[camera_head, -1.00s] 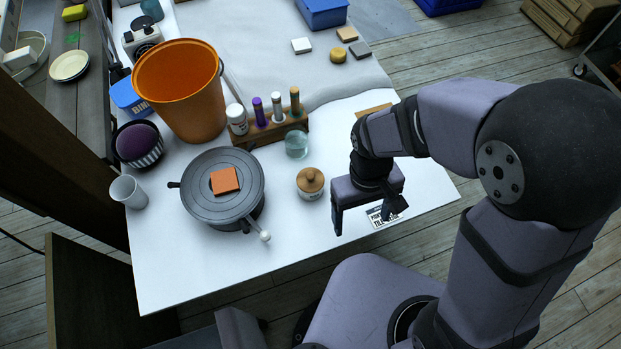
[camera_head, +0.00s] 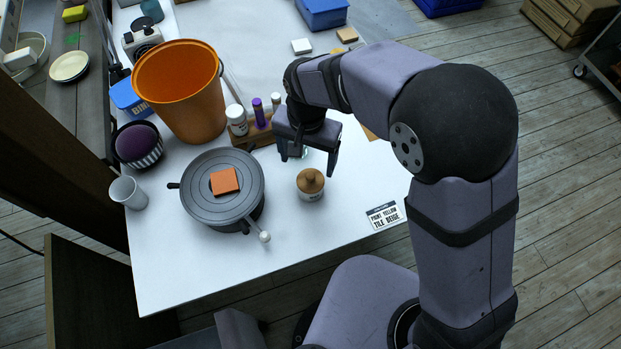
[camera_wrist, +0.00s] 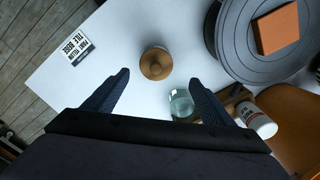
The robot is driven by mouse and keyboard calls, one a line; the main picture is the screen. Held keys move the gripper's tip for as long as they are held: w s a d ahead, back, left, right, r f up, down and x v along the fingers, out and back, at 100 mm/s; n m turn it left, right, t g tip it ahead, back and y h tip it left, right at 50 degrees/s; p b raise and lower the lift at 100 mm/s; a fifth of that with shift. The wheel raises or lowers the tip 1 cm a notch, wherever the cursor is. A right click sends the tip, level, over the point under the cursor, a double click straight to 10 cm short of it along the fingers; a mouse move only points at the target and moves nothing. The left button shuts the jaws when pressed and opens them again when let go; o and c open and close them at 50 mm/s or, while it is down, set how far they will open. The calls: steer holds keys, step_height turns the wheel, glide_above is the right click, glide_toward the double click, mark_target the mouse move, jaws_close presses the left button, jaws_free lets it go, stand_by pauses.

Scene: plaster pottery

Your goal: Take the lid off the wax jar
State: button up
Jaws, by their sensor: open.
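The wax jar (camera_head: 311,195) stands upright on the white table, a small pale jar with its round wooden lid (camera_head: 311,180) on top. The lid's knob points up. In the wrist view the lid (camera_wrist: 156,64) shows from above, just beyond and between the fingertips. My gripper (camera_head: 307,166) is open and empty, above the table on the far side of the jar. In the wrist view its two fingers (camera_wrist: 160,80) are spread wide, apart from the lid.
A glass (camera_wrist: 181,104) stands close to the right finger. The wooden rack of bottles (camera_head: 262,134) is behind my gripper. A grey banding wheel (camera_head: 198,194) with an orange tile (camera_head: 225,181) is left of the jar. A printed card (camera_head: 385,215) lies right; table between is clear.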

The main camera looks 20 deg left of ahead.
mark_target(311, 176)
steer(key=shift+f, duration=0.1)
steer(key=shift+f+p, duration=0.3)
steer(key=shift+f, duration=0.7)
steer(key=shift+s+d+f+p, duration=0.1)
steer(key=shift+d+f+p, duration=0.25)
steer(key=shift+f, duration=0.25)
steer(key=shift+d+f+p, duration=0.1)
steer(key=shift+f+p, duration=0.5)
steer(key=shift+f, duration=1.4)
steer(key=c, duration=1.1)
